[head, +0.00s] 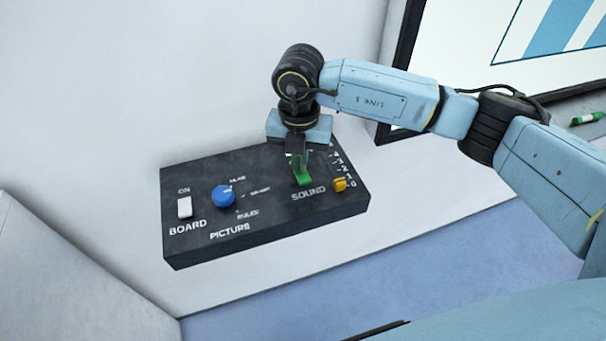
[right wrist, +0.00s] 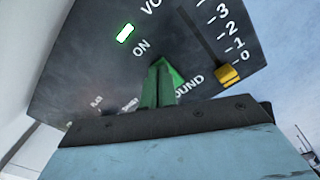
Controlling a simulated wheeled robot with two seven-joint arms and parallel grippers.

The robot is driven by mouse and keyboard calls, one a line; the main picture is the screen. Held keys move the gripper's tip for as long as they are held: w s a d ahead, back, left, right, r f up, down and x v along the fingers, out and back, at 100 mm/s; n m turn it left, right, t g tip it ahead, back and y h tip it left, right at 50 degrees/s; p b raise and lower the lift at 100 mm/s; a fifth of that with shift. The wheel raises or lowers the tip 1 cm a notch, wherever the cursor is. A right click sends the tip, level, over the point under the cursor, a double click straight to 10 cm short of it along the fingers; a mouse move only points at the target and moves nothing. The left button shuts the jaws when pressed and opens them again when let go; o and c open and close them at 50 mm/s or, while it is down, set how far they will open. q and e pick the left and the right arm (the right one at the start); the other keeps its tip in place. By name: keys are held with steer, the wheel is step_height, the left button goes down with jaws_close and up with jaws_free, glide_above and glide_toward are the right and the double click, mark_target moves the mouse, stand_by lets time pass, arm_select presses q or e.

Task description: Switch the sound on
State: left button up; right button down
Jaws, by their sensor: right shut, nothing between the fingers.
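The green sound switch (head: 304,180) sits on the black control panel (head: 285,222), above the word SOUND. My right gripper (head: 298,163) points down at it with its fingers shut and empty. The fingertips are at or very close to the switch; I cannot tell whether they touch. In the right wrist view the shut fingers (right wrist: 157,82) cover much of the switch (right wrist: 178,76), so its exact position is hard to read. Beyond it are the word ON and a small bright green lamp (right wrist: 125,33) that looks lit. My left gripper is not in view.
The panel also has a white BOARD switch (head: 184,207), a blue PICTURE knob (head: 223,196) and a yellow volume slider (head: 340,185) near 0, close to the right of the gripper. A framed white screen (head: 465,45) hangs at the upper right.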

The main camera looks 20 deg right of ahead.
steer(key=shift+s, duration=0.1)
steer(key=shift+r+p, duration=2.25)
steer(key=shift+r, duration=1.2)
steer(key=shift+f, duration=0.1)
